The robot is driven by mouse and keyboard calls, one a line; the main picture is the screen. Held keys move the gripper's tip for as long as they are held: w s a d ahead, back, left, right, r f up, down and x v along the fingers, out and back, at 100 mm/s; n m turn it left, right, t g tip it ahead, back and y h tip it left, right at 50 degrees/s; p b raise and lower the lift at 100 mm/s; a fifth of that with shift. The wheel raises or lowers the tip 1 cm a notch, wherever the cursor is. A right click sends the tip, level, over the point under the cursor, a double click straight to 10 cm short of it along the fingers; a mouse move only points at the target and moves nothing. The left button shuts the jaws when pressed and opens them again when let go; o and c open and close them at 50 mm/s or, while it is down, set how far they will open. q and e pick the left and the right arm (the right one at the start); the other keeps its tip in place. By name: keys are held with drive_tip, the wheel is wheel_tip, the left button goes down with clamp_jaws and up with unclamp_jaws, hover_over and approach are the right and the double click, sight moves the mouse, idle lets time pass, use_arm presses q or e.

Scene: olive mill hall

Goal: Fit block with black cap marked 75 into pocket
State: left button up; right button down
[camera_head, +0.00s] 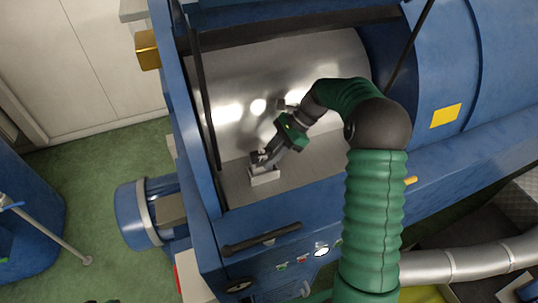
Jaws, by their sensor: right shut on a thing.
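My right arm comes in from the lower right and bends over into the open blue machine. Its gripper (262,160) points down and left, shut on a small dark piece that I take for the block with the black cap; the mark 75 cannot be read. Directly below the fingers is a small light grey box-shaped holder (264,177) on the machine's metal floor, which may be the pocket. The fingers hide its top, so I cannot tell whether the block is inside it or just above it. My left gripper is not in view.
The blue machine's front wall (207,160) and dark bars (206,100) border the opening. A shiny metal drum (240,75) lies behind the gripper. A dark handle (262,239) sits on the front panel. A blue motor (140,215) stands left; green floor (105,170) is clear beyond it.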

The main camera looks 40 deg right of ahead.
drive_tip(key=shift+f, duration=0.6)
drive_tip(key=c, duration=1.2)
unclamp_jaws()
drive_tip(key=shift+o, duration=0.2)
drive_tip(key=b+v, duration=0.1)
drive_tip(key=v, duration=1.6)
drive_tip(key=shift+a, duration=0.1)
drive_tip(key=shift+f, duration=0.15)
